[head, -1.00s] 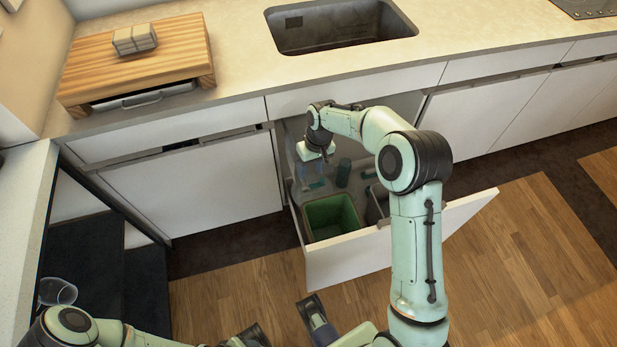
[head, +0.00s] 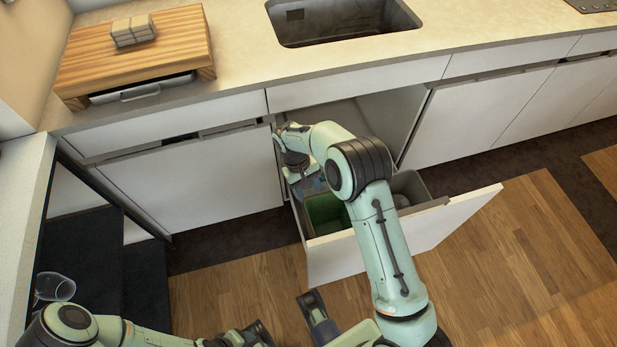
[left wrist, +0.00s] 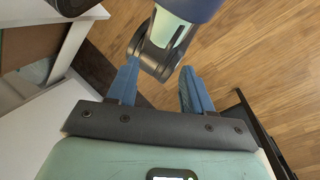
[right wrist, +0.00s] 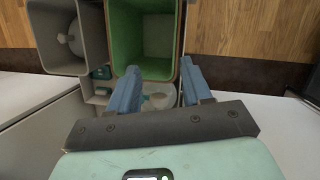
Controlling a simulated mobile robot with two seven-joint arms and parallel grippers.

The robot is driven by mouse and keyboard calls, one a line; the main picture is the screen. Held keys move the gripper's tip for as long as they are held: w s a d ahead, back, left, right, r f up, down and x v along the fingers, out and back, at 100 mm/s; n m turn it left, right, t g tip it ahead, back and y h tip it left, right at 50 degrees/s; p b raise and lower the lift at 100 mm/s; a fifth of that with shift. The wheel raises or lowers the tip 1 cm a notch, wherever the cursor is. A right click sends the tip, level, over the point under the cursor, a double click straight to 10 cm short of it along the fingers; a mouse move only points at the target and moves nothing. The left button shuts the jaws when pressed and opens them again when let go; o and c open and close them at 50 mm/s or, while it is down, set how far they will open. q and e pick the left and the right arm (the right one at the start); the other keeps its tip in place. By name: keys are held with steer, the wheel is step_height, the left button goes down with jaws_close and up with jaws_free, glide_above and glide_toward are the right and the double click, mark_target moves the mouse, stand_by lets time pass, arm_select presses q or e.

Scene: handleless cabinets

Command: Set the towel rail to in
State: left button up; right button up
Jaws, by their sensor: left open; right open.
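I cannot pick out a towel rail for certain in any view. The pull-out drawer (head: 440,228) under the sink is open, with a green bin (head: 322,212) and a grey bin (head: 412,186) inside. My right gripper (right wrist: 158,88) is open and empty, pointing down into the drawer behind the green bin, which also shows in the right wrist view (right wrist: 145,38). A pale round object (right wrist: 158,100) lies partly between and below its fingers. In the head view my right arm hides much of the drawer's inside. My left gripper (left wrist: 158,75) is open and empty, above the floor.
The sink (head: 345,20) is set in the worktop above the drawer. Closed white cabinet fronts stand left (head: 200,180) and right (head: 470,120) of it. A wooden board (head: 135,55) stands on the worktop. A glass (head: 54,288) lies at the lower left.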

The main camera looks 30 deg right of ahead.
steer(key=s+a+f+n+g+h+b, duration=0.1)
steer(key=s+a+f+h+b, duration=0.15)
steer(key=f+h, duration=0.45)
steer(key=w+a+r+n+t+h+b, duration=0.1)
steer(key=w+a+r+t+h+b, duration=0.25)
steer(key=a+t+h, duration=0.5)
arm_select(q)
steer(key=w+a+f+t+y, duration=0.1)
steer(key=w+a+f+t, duration=0.1)
steer(key=w+f, duration=0.4)
steer(key=shift+w+a+f+p, duration=0.25)
steer(key=shift+a+p, duration=0.05)
steer(key=shift+a, duration=0.05)
arm_select(e)
steer(key=shift+g+h, duration=0.55)
steer(key=d, duration=0.4)
steer(key=w+d, duration=0.1)
steer(key=d, duration=0.3)
steer(key=w+d, duration=0.1)
steer(key=d, duration=0.3)
steer(key=shift+w+d, duration=0.25)
steer(key=shift+d, duration=0.05)
jaws_close()
